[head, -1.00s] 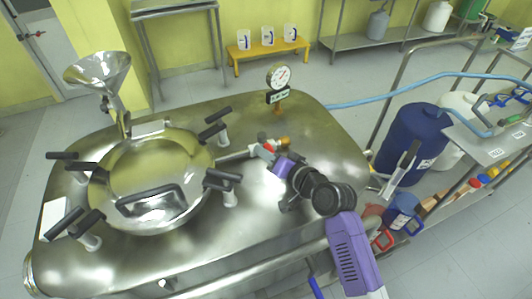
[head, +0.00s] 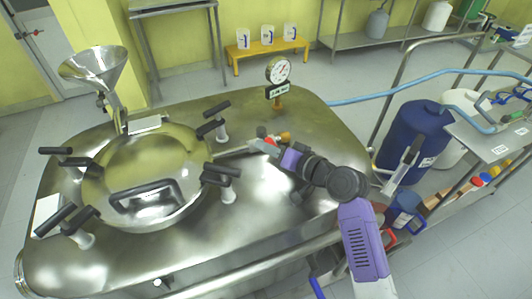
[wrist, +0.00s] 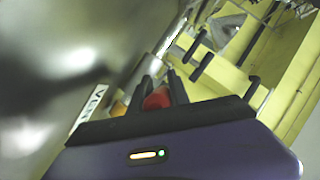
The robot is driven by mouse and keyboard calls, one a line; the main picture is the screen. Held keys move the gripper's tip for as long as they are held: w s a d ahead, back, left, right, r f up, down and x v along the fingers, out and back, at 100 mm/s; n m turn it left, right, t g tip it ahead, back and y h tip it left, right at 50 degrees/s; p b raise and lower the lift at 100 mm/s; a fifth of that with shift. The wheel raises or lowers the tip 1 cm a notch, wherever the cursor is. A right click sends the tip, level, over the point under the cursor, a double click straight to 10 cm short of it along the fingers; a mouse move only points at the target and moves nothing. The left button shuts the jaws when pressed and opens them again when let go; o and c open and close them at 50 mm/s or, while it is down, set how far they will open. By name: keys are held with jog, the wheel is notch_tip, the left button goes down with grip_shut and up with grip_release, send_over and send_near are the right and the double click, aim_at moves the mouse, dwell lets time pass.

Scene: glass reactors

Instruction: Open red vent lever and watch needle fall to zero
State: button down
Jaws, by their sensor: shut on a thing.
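The red vent lever (head: 270,141) is on top of the steel reactor lid, behind and right of the round hatch. My gripper (head: 266,145) is at it, and its body hides part of the lever. In the wrist view, my gripper's dark fingers (wrist: 159,90) stand either side of the red lever (wrist: 157,99) and are shut on it. The pressure gauge (head: 278,71) stands upright on a short brass stem behind the lever. Its white dial shows a red mark, but the needle's reading is too small to tell.
The hatch (head: 150,175) has several black-handled clamps around its rim. A steel funnel (head: 94,65) stands at the back left of the lid. A blue drum (head: 412,140) and a light blue hose (head: 400,85) are to the right. The lid's back right is clear.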

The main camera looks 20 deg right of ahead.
jog(key=n+y+b, duration=0.1)
jog(key=d+n+g+y+b, duration=0.1)
jog(key=b, duration=0.1)
jog(key=d+n+g+y+b, duration=0.1)
jog(key=shift+w+f+y, duration=0.2)
jog(key=shift+f+y, duration=0.05)
jog(key=shift+y, duration=0.05)
jog(key=n+g+y+b, duration=0.1)
jog(key=d+n+g+y+b, duration=0.1)
jog(key=n+b, duration=0.1)
jog(key=n+g+y+b, duration=0.1)
jog(key=g, duration=0.1)
jog(key=shift+w+d+r+b, duration=0.2)
jog(key=shift+w+d+b, duration=0.1)
jog(key=shift+w+b, duration=0.05)
jog(key=shift+n+y, duration=0.3)
jog(key=c, duration=1.2)
grip_release()
jog(key=shift+c, duration=0.2)
jog(key=shift+a+r+p, duration=0.1)
jog(key=shift+p, duration=0.2)
